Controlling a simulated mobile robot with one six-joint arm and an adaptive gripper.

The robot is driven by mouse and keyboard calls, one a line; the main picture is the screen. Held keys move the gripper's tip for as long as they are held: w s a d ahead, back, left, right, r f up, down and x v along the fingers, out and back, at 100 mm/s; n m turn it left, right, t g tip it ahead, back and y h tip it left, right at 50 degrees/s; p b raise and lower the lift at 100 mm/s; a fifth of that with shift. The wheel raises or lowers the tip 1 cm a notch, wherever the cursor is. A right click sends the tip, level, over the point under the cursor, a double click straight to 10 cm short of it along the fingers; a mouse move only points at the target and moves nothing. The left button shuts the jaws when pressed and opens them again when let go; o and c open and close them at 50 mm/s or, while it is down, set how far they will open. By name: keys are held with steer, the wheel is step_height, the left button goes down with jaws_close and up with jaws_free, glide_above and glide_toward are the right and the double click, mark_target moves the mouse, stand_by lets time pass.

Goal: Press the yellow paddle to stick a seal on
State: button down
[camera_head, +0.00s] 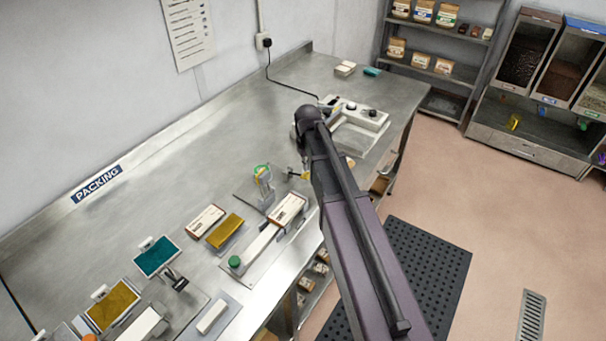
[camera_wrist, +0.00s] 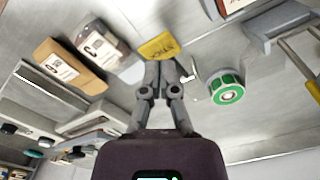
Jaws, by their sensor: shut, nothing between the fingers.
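The yellow paddle (camera_wrist: 158,46), with dark lettering, is just past my fingertips in the wrist view. My gripper (camera_wrist: 161,64) is shut and empty, and its tips overlap the paddle's near edge. I cannot tell whether they touch it. A roll with a green face (camera_wrist: 227,88) is to the right of the fingers. In the head view a small bit of the yellow paddle (camera_head: 306,176) shows beside my arm, which hides most of my gripper. The seal dispenser (camera_head: 263,182) stands left of it, and a white labelled box (camera_head: 287,208) lies in front of the dispenser.
A white bar with a green knob (camera_head: 235,262) lies near the box. Another labelled box (camera_head: 205,221) and a yellow-brown block (camera_head: 225,231) lie to the left. A white machine (camera_head: 358,125) stands behind my arm. The steel bench's left middle (camera_head: 170,185) is clear.

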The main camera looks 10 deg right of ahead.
steer(key=shift+f+b, duration=0.45)
steer(key=shift+b, duration=0.05)
stand_by(0.4)
steer(key=shift+f+b, duration=0.7)
